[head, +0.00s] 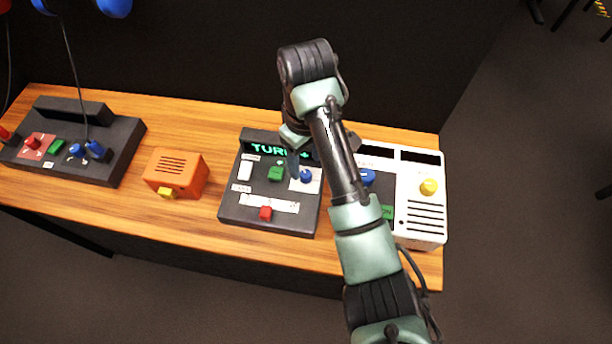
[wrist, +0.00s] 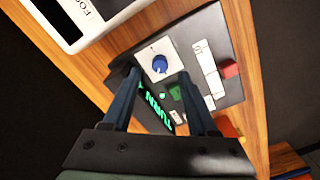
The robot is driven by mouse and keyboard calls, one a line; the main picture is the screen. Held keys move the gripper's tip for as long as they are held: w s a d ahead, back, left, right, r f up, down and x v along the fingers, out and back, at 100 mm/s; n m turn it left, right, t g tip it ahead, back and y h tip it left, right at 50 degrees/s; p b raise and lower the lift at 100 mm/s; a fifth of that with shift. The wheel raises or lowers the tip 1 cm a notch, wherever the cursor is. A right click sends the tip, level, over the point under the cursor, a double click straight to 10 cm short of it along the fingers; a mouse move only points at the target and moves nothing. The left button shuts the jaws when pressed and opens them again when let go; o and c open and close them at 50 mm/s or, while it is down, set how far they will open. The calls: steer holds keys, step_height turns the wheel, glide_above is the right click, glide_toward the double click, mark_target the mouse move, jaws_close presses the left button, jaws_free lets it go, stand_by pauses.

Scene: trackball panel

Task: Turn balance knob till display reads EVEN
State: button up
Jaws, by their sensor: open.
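The middle dark panel (head: 229,212) lies on the wooden table. A blue knob (head: 306,176) on a white plate sits at its right side; the same knob (wrist: 160,63) shows in the wrist view. The lit green display (head: 268,148) reads "TURN" with a mark after it, partly hidden by my arm. My gripper (wrist: 157,77) is open and empty. In the head view my gripper (head: 303,162) is just behind the knob and partly hidden by my arm.
The panel also has a green button (head: 275,173), a red button (head: 265,213) and a white slider or switch (head: 245,170). An orange box (head: 175,172) stands left of it. A white device (head: 420,205) with a yellow knob stands at right. Another dark panel (head: 100,165) is far left.

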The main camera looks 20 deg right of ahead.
mark_target(306, 174)
steer(key=shift+f, duration=2.1)
jaws_close()
